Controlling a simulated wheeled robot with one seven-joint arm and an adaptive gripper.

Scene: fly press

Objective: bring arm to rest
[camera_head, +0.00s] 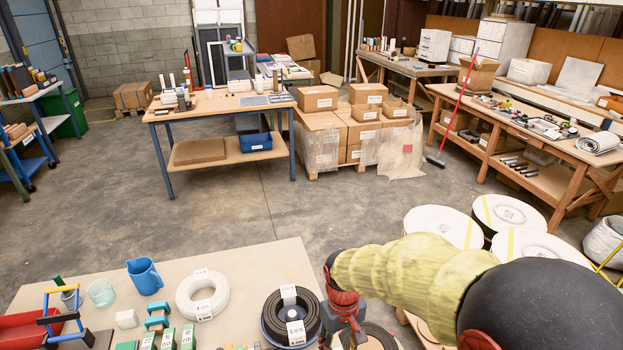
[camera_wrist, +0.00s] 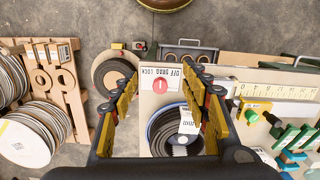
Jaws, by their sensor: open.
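My arm, in a pale yellow sleeve, reaches from the right over the near table (camera_head: 235,262) in the head view. In the wrist view my gripper (camera_wrist: 166,75) is open, its two yellow-padded fingers spread with nothing held between them. Below and between the fingers are a white panel with a red round knob (camera_wrist: 160,88) and a black coil (camera_wrist: 178,137) with white labels. The black coil also shows on the near table in the head view (camera_head: 272,322). I cannot clearly tell the gripper's fingers in the head view.
On the near table are a white coil (camera_head: 182,296), a blue jug (camera_head: 145,276), a clear cup (camera_head: 101,292) and green-and-white blocks (camera_head: 168,339). Large white-topped reels (camera_head: 508,213) stand right of the table. Open floor (camera_head: 225,215) lies beyond it.

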